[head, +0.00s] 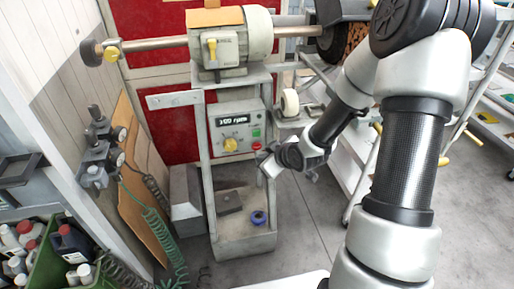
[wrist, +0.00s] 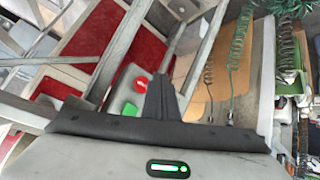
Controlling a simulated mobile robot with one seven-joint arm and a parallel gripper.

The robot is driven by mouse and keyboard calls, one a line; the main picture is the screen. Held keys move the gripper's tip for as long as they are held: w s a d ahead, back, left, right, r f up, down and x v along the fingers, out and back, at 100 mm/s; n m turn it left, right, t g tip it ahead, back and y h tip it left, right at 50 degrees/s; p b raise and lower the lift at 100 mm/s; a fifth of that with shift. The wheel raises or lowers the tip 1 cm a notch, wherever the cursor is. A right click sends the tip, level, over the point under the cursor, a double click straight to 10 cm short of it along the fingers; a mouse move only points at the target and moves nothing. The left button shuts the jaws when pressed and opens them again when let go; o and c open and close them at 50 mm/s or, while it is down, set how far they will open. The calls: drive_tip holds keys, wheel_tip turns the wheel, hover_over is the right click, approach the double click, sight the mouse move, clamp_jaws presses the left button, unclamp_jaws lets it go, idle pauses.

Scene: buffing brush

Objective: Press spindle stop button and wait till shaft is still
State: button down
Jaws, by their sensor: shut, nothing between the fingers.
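The grey control box (head: 217,113) carries a lit display (head: 233,120) that appears to read 300 rpm, and a yellow knob (head: 231,144). At its right side are a green button (head: 256,132) and a red stop button (head: 256,145). My gripper (head: 264,158) is shut and empty, close to the red button. In the wrist view the closed fingertips (wrist: 163,78) are just right of the red button (wrist: 141,84), with the green button (wrist: 130,110) beside it. I cannot tell whether they touch. The shaft (head: 158,43) runs through the motor (head: 230,45); its motion cannot be judged.
The grey machine stand (head: 245,243) holds a blue ring (head: 259,217). Gauges (head: 118,135) and a coiled green hose (head: 155,225) are at the left, above a green crate (head: 42,262) of bottles. A shelf trolley (head: 345,160) stands right. Grey floor is open in front.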

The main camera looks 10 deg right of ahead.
drive_tip(key=s, duration=0.3)
drive_tip(key=shift+r, duration=0.1)
idle(0.4)
